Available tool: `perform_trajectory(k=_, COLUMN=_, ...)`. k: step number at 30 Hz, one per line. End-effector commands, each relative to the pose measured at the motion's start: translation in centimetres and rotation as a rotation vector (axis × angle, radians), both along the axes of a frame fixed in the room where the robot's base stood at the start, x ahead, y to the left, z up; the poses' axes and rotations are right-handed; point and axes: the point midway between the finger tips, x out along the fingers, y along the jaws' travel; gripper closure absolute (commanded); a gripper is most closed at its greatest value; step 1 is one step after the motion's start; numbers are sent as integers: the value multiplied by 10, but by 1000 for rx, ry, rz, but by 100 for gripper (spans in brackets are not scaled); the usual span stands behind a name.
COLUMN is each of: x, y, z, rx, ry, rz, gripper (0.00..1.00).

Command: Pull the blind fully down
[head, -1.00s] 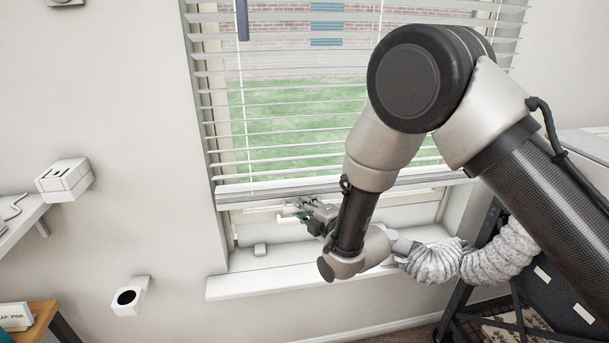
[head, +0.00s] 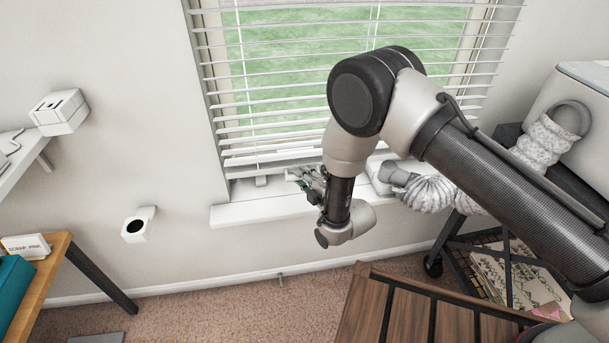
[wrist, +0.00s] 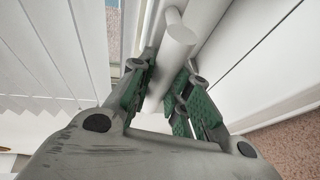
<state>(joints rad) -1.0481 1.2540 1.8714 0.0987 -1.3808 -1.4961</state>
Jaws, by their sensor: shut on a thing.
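The white slatted blind (head: 300,85) hangs in front of the window in the head view, with its lower edge just above the white sill (head: 245,213). Its slats also fill the left of the wrist view (wrist: 45,55). My gripper (head: 303,178) is at the blind's lower edge, over the sill. In the wrist view, my gripper (wrist: 168,88) has its green-padded fingers on both sides of a white round bar (wrist: 178,38) at the blind's lower edge and is shut on it. The exact contact is partly hidden by the fingers, and my arm covers part of the blind.
A ribbed grey hose (head: 430,192) lies close on the right. A wooden slatted piece (head: 385,310) stands below, and a wooden table (head: 45,268) is at lower left.

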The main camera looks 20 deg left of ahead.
Motion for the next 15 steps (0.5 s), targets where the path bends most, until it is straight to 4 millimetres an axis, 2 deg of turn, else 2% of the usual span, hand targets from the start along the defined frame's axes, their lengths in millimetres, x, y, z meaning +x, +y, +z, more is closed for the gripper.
perform_trajectory(k=3, x=0, y=-3, z=-6, rx=-13, ry=9, rz=-3, gripper=100)
perform_trajectory(k=4, x=0, y=-3, z=-7, rx=-14, ry=10, rz=-3, gripper=80)
perform_trajectory(k=7, x=0, y=-3, z=-7, rx=-14, ry=10, rz=-3, gripper=62)
perform_trajectory(k=15, x=0, y=-2, z=-4, rx=-9, ry=6, rz=-1, gripper=59)
